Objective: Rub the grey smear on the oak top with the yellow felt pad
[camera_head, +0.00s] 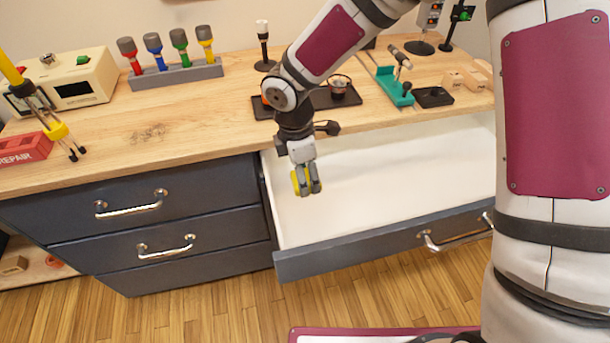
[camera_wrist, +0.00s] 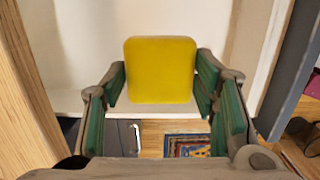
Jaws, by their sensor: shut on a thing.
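My gripper (camera_head: 307,180) is shut on the yellow felt pad (camera_head: 296,182), above the open drawer and in front of the oak top's edge. In the wrist view the yellow pad (camera_wrist: 160,70) sits between the two fingers of my gripper (camera_wrist: 161,85). The grey smear (camera_head: 148,133) is a faint dark patch on the oak top (camera_head: 200,117), left of my gripper. The pad is apart from the smear.
The top right drawer (camera_head: 370,180) is pulled out and looks empty. A rack of coloured-handled tools (camera_head: 178,75), a cream device (camera_head: 72,80), a red REPAIR box (camera_head: 24,149) and a black tray (camera_head: 320,98) stand on the top. Bare oak surrounds the smear.

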